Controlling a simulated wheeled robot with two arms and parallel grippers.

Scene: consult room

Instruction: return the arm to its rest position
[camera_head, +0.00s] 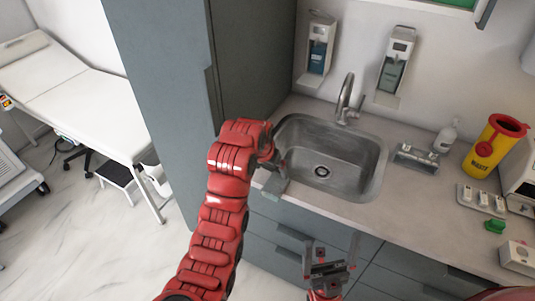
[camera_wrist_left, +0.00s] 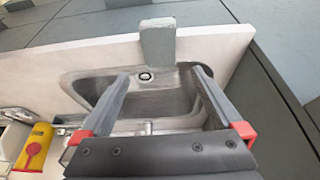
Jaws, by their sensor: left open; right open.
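My left arm, red and segmented, rises from the bottom of the head view and bends at the counter's front edge. My left gripper (camera_head: 276,176) is by the front left of the sink, partly hidden by its wrist. In the left wrist view the left gripper (camera_wrist_left: 161,72) has its two fingers spread apart, with nothing between them, over the sink. My right gripper (camera_head: 331,243) is low in the head view, in front of the drawers. Its fingers point up, apart and empty.
The steel sink (camera_head: 335,162) is set in the counter (camera_head: 415,205). A grey block-like thing (camera_wrist_left: 157,40) shows at the counter edge. A yellow waste container (camera_head: 492,148) and a pump bottle (camera_head: 445,136) stand right. A tall grey cabinet (camera_head: 165,90) rises left, beyond it an examination couch (camera_head: 75,95).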

